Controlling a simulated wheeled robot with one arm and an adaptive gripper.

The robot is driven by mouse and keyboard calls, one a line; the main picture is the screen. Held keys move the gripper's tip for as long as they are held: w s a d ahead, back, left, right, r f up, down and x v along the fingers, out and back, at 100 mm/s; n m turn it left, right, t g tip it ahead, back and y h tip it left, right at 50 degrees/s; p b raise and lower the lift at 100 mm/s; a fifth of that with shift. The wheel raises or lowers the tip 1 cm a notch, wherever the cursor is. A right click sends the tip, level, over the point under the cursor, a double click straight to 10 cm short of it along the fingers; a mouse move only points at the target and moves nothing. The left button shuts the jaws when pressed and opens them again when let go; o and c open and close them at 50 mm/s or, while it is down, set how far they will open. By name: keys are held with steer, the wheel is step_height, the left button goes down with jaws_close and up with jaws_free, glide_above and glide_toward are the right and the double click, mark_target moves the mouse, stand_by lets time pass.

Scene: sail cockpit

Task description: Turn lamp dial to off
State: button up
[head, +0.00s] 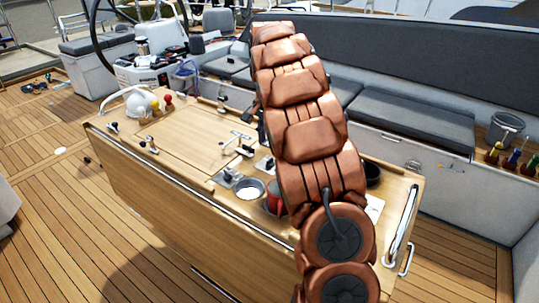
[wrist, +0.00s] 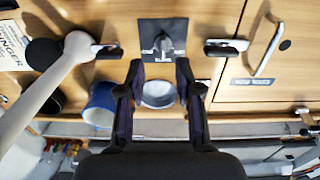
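The word below is too blurred to read surely, and I cannot tell the setting. My gripper (wrist: 159,72) is open and empty. Its two dark fingers stand apart just below the plate in the picture, roughly in line with the knob, and do not appear to touch it.
In the wrist view, a pale round bowl (wrist: 158,95) shows between the fingers, with a blue mug (wrist: 100,105) to its left. A pale rod (wrist: 30,100) crosses the left. In the head view, the wooden table (head: 180,150) carries several fittings.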

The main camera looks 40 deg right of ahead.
mark_target(269, 159)
steer(key=shift+w+d+f, duration=0.35)
steer(key=shift+w+d, duration=0.05)
steer(key=shift+d, duration=0.2)
steer(key=shift+f+p, duration=1.35)
steer(key=shift+f, duration=2.4)
steer(key=shift+c, duration=0.3)
jaws_close()
